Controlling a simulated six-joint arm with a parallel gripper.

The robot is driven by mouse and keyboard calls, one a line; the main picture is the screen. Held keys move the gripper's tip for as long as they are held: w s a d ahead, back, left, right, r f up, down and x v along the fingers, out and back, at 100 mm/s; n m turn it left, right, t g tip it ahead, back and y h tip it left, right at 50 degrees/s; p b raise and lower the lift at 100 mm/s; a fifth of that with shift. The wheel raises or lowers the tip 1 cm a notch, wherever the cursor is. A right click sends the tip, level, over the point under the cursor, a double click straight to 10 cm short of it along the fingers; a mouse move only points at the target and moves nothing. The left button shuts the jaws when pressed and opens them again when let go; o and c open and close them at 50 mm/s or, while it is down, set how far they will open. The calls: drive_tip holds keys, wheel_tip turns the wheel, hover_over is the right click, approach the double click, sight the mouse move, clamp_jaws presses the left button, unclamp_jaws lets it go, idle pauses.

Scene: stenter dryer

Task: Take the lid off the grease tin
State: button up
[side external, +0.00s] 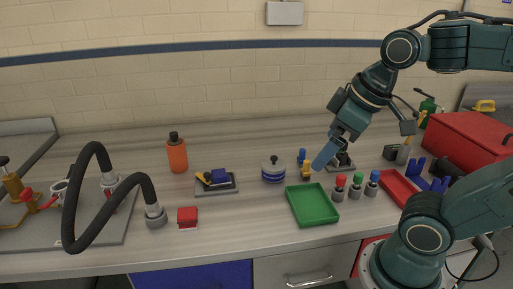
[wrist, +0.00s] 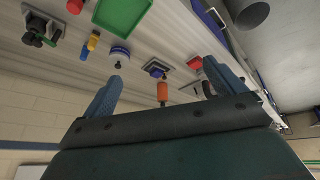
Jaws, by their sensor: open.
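The grease tin looks to be the small round tin (side external: 273,175) on the bench, blue and pale banded. Its grey lid with a dark knob (side external: 273,160) sits on top of it. In the wrist view the tin (wrist: 120,52) is near the left finger's tip, its knob pointing toward the camera. My gripper (side external: 324,157) is up and to the right of the tin, tilted, with blue fingers. It is open and empty, and the fingers are wide apart in the wrist view (wrist: 162,70). It appears apart from the tin.
A green tray (side external: 325,219) lies right of the tin, with several colour-topped knobs beside it. Yellow and blue small pieces (side external: 306,171) stand between tin and gripper. Left are a grey tray (side external: 216,189), an orange bottle (side external: 177,155) and a black hose (side external: 77,190). A red toolbox (side external: 465,140) stands right.

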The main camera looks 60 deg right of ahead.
drive_tip(key=w+d+r+n+g, duration=0.1)
drive_tip(key=w+d+n, duration=0.25)
drive_tip(key=w, duration=0.25)
drive_tip(key=n+g, duration=0.4)
drive_tip(key=n, duration=0.9)
hover_over(275, 157)
wheel_tip(275, 157, down, 7)
drive_tip(key=shift+f, duration=0.15)
wheel_tip(275, 157, down, 8)
drive_tip(key=shift+f, duration=0.1)
drive_tip(key=shift+f, duration=0.1)
